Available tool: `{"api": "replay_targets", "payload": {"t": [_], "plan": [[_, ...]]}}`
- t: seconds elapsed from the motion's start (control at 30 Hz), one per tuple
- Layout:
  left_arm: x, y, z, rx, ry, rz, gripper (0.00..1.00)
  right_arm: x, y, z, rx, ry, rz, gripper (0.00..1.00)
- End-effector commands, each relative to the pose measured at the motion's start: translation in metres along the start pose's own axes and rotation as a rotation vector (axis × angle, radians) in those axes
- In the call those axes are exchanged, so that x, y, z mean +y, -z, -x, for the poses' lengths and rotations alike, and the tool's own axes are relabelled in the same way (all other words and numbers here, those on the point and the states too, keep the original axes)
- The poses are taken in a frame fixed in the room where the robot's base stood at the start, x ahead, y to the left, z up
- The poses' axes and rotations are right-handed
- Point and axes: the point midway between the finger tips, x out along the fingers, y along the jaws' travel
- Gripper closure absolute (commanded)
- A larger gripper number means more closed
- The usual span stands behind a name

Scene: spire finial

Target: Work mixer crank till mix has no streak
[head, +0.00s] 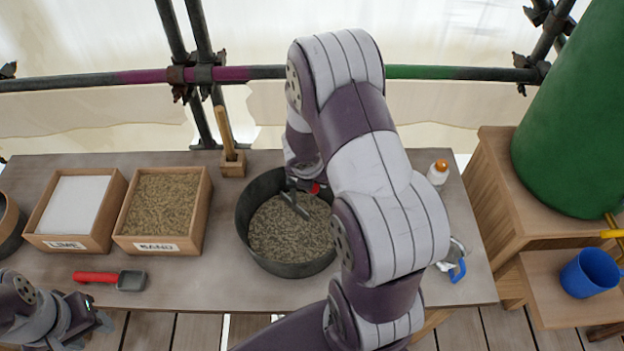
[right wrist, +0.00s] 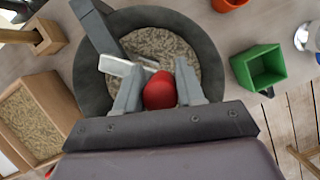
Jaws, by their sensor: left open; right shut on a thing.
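The mixer is a dark round tub (head: 243,225) on the table, also seen in the right wrist view (right wrist: 88,80). It holds a speckled grey-brown mix (head: 285,232); I cannot make out a clear streak in it. The crank's red knob (right wrist: 160,90) sits between the fingers of my right gripper (right wrist: 157,86), which is shut on it above the tub. In the head view my right arm hides most of that gripper and the tub's right side. My left gripper (head: 92,322) is open and empty at the lower left, near the table's front edge.
A lime box (head: 42,240) and a sand box (head: 190,245) stand left of the tub. A red-handled scoop (head: 131,280) lies before them. A white bottle (head: 438,173) is at right. The right wrist view shows a green container (right wrist: 238,68) and an orange one (right wrist: 229,4).

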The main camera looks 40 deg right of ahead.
Motion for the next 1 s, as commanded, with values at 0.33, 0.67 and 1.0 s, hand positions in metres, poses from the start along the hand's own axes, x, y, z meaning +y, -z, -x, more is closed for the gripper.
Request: {"api": "replay_targets", "payload": {"t": [0.33,0.67,1.0], "plan": [[0.0,0.0,0.0,0.0,0.0,0.0,0.54,0.001,-0.004,0.002,-0.006,-0.008,0.011,1.0],[0.0,0.0,0.0,0.0,0.0,0.0,0.54,0.001,-0.003,0.001,-0.004,-0.007,0.011,0.41],[0.0,0.002,0.013,0.0,0.0,0.0,0.54,0.001,-0.004,0.031,-0.003,-0.008,0.011,0.41]]}}
